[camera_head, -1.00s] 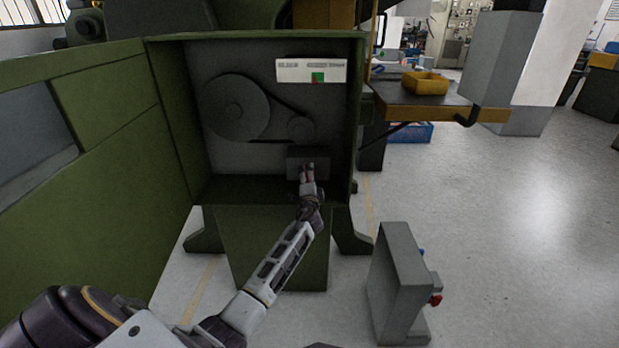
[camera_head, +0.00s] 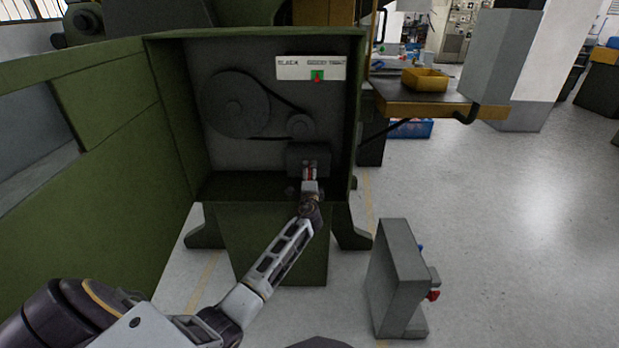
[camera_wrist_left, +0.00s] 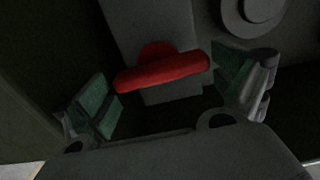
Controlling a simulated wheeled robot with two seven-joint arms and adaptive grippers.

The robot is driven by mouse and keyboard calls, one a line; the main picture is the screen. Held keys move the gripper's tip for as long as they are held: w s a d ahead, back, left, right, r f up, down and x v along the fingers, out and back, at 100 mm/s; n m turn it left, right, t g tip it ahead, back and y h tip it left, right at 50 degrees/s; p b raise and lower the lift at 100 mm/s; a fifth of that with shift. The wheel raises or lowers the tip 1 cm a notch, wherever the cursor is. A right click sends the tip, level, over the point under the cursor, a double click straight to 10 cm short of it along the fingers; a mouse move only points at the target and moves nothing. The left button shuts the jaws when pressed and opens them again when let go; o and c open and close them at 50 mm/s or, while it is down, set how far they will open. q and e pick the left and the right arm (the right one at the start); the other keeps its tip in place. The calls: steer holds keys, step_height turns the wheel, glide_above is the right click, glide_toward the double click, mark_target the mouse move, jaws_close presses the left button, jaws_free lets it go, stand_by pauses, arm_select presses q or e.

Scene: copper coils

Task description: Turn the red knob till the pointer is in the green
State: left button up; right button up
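The red knob (camera_head: 310,174) is a short bar handle on a dark grey block (camera_head: 308,152) inside the green machine housing. In the left wrist view the red bar (camera_wrist_left: 163,72) lies slightly tilted between my fingers. My left gripper (camera_head: 310,167) is at the knob; in the wrist view its green-padded fingers (camera_wrist_left: 165,86) are spread wide, one near each end of the bar. Whether a pad touches it is unclear. The white gauge plate (camera_head: 295,67) has a green patch (camera_head: 317,73), and the small red pointer (camera_head: 317,77) shows within it. My right gripper is out of view.
A large pulley (camera_head: 235,103) and belt sit left of the knob block. The housing's side walls and lower ledge surround my left gripper. The floor further right is clear.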

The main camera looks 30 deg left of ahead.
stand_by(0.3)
arm_select(q)
steer(key=shift+s, duration=0.15)
steer(key=v, duration=1.1)
steer(key=shift+s+d, duration=0.3)
steer(key=shift+d, duration=0.05)
stand_by(0.8)
